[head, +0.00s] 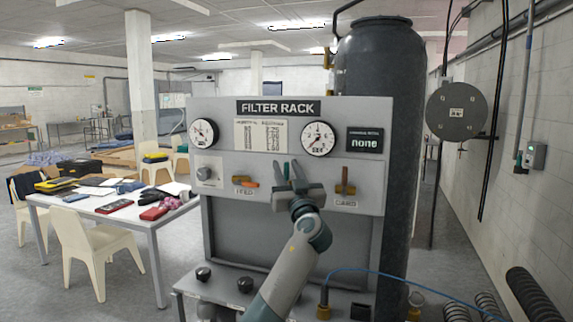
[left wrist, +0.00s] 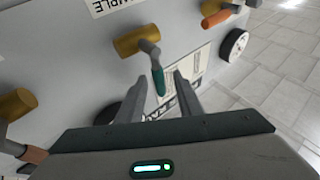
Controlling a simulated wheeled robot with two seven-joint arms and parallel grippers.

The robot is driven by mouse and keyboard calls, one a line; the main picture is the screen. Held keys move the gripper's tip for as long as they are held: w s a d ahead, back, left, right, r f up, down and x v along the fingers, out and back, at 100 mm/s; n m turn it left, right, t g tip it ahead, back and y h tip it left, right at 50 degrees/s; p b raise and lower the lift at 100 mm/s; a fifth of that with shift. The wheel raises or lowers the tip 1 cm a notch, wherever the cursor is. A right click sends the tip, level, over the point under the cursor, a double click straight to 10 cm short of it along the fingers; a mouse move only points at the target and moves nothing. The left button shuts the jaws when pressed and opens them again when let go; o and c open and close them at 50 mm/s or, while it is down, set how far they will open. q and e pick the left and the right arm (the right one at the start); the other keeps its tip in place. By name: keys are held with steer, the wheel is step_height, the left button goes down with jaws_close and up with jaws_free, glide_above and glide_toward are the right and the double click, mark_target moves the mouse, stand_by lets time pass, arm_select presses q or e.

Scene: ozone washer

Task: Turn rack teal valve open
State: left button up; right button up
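The grey filter rack (head: 225,170) stands ahead, with valves along its front panel. The teal valve handle (head: 286,170) shows in the head view just above my left gripper (head: 298,188), which hides most of that valve. In the left wrist view the teal handle (left wrist: 158,80) hangs from a brass valve body (left wrist: 135,40) by a grey lever. My left gripper (left wrist: 160,98) is open there, its two fingers spread with the handle's tip in the gap between them. I cannot tell whether a finger touches it. My right gripper is in neither view.
Orange-handled valves sit on the panel to the left (head: 250,184) and right (head: 346,184) of the teal one. Two round gauges (head: 318,138) are above. A dark tank (head: 385,100) stands behind the rack. A cluttered white table (head: 120,215) is at left.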

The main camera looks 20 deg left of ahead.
arm_select(q)
steer(key=shift+w, duration=0.15)
jaws_close()
